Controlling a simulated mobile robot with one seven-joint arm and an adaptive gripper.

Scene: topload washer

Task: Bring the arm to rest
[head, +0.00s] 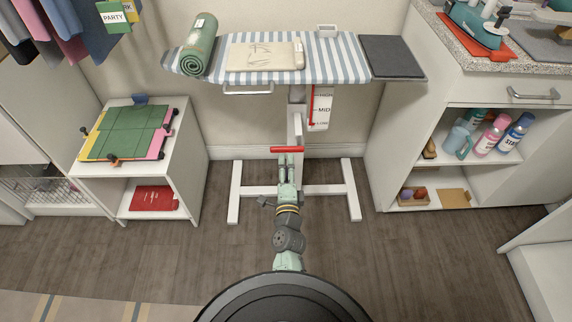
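My arm (288,215) reaches forward from my dark round body at the bottom middle, toward the stand of an ironing board. My gripper (288,157) is at the arm's far end, just below a red bar (287,149) in front of the stand's white post (296,118). The fingers are too small to tell if they are open or shut, or if they touch the bar.
The striped ironing board (333,62) holds a rolled green mat (200,47) and folded beige cloth (263,56). A height scale (320,108) hangs below. A white side table (184,140) stands left, an open cabinet (457,178) right. Floor beside my arm is clear.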

